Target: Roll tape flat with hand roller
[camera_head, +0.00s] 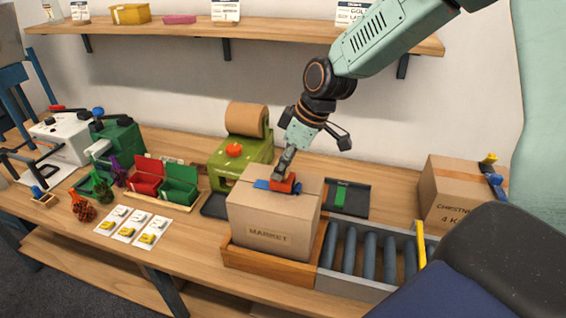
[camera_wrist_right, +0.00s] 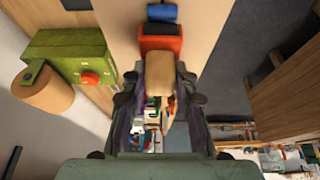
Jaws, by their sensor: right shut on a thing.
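A cardboard box (camera_head: 272,225) marked MARKET stands upright in a wooden tray on the bench. The hand roller, with a red-orange body (camera_head: 283,184), a blue roller and a tan handle, is at the box's top face. My right gripper (camera_head: 288,164) comes down from above and is shut on the roller's handle. In the right wrist view the tan handle (camera_wrist_right: 160,76) sits between the fingers, with the red body (camera_wrist_right: 160,40) and blue roller (camera_wrist_right: 162,13) beyond. I cannot tell whether the roller presses on the box, and no tape strip is clear there. My left gripper is not in view.
A green tape dispenser (camera_head: 238,164) with a brown roll (camera_head: 248,118) stands behind the box. Grey conveyor rollers (camera_head: 370,255) lie to its right, and another taped box (camera_head: 462,192) stands farther right. Red and green bins (camera_head: 178,190) and cards (camera_head: 132,226) lie left.

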